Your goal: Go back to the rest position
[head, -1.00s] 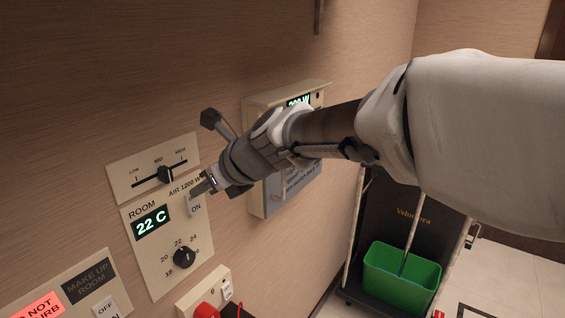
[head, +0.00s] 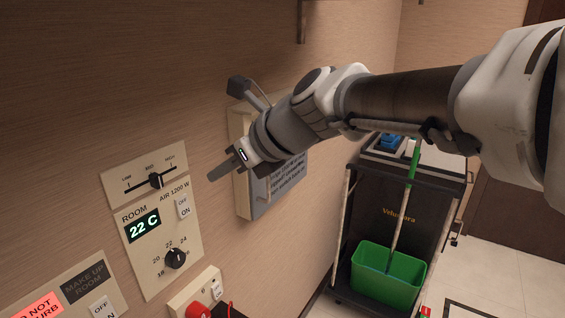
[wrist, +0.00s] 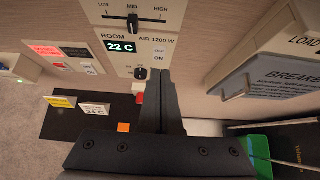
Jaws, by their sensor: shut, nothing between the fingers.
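My gripper (head: 222,169) is shut and empty in the head view, held out from the wall beside the room control panel. In the wrist view its two fingers (wrist: 161,88) lie together. The room panel (head: 150,272) shows 22 C on its display (head: 143,226), with a dial (head: 175,258) below and an ON/OFF switch (head: 184,206) at upper right. The gripper is apart from this switch. Above it is a fan slider (head: 156,181) near the middle of its track.
A breaker box (head: 241,195) is on the wall behind my gripper. A cart (head: 408,172) with a green bucket (head: 387,278) stands at the right. A lit red sign (head: 38,306) and a MAKE UP ROOM panel (head: 84,283) are at lower left. Floor (head: 500,270) shows at right.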

